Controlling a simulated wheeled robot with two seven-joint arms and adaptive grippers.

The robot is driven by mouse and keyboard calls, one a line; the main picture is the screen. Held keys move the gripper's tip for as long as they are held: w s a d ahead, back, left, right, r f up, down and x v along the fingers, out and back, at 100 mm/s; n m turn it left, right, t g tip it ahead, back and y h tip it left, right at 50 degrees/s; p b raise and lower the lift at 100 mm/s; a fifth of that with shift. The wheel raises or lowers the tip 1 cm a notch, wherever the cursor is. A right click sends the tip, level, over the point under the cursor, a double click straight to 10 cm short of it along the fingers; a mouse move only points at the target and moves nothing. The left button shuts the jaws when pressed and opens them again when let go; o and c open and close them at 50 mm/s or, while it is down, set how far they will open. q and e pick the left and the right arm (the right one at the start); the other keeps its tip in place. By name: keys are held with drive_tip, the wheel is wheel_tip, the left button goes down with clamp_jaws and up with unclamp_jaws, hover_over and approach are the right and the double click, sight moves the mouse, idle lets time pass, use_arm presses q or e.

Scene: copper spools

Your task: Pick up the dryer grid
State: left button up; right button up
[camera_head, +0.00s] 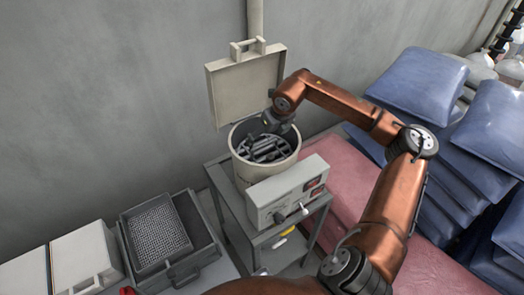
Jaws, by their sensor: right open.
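The cream round dryer (243,172) stands on a grey metal stand, and its square lid (243,85) is raised open behind it. My right arm reaches over from the right, and my right gripper (264,150) is down in the dryer's round opening. Dark bars show inside the opening; I cannot tell clearly which belong to the dryer grid and which to the gripper. The right gripper is open. Whether its fingers touch the grid is hidden. My left gripper is out of view.
A control box (274,204) is in front of the dryer. At the left, a dark grey bin (192,262) holds a mesh-bottomed tray (157,238), beside a white case (82,258). Blue sacks (417,84) are piled at the right. A grey wall stands close behind the dryer.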

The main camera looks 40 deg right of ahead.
sight(265, 144)
drive_tip(key=shift+f, duration=0.4)
drive_tip(key=p+x, duration=0.1)
drive_tip(key=x, duration=0.3)
drive_tip(key=shift+a+f+p, duration=0.1)
drive_tip(key=shift+f+p, duration=0.1)
drive_tip(key=shift+p, duration=0.15)
drive_tip(key=shift+f, duration=0.25)
drive_tip(key=c, duration=1.4)
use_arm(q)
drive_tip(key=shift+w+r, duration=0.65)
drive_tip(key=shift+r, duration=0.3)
use_arm(e)
drive_tip(key=shift+r, duration=0.15)
drive_tip(key=shift+c, duration=0.9)
